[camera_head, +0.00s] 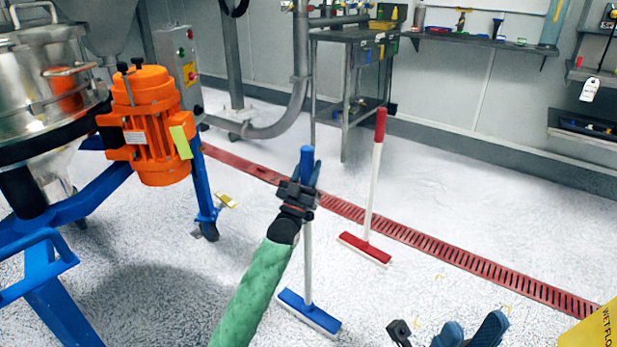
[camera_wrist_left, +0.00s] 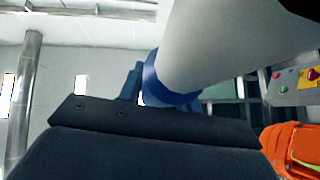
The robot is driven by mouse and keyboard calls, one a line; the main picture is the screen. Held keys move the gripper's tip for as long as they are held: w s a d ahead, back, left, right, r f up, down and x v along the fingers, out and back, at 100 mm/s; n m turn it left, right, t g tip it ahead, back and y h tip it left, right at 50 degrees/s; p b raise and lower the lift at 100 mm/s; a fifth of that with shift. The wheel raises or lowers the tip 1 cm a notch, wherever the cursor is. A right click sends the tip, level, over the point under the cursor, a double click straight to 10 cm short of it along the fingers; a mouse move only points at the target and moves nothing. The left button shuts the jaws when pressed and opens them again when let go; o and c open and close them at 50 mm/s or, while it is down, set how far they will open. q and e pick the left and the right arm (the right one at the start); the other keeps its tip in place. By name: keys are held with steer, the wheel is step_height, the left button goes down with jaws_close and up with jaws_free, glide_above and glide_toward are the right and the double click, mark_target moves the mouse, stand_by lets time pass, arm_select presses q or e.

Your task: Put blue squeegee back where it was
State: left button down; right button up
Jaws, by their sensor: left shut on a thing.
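The blue squeegee (camera_head: 308,264) stands roughly upright in the middle of the head view, its blue head (camera_head: 309,312) low near the floor. Whether the head touches the floor is hard to tell. My left gripper (camera_head: 304,180) is shut on its handle near the blue top grip. In the left wrist view the white pole and blue collar (camera_wrist_left: 168,91) are close in front of the gripper. My right gripper (camera_head: 470,333) shows only in part at the bottom edge, apart from the squeegee; its opening is unclear.
A red squeegee (camera_head: 373,185) stands upright by the red floor drain (camera_head: 440,248). An orange motor (camera_head: 150,125) on a blue wheeled frame (camera_head: 45,270) is at left. A yellow wet-floor sign (camera_head: 595,328) is at lower right. A metal table (camera_head: 350,38) stands behind.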

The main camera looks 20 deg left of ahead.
arm_select(q)
steer(key=shift+f, duration=0.9)
steer(key=c, duration=1)
jaws_free()
steer(key=shift+o, duration=0.2)
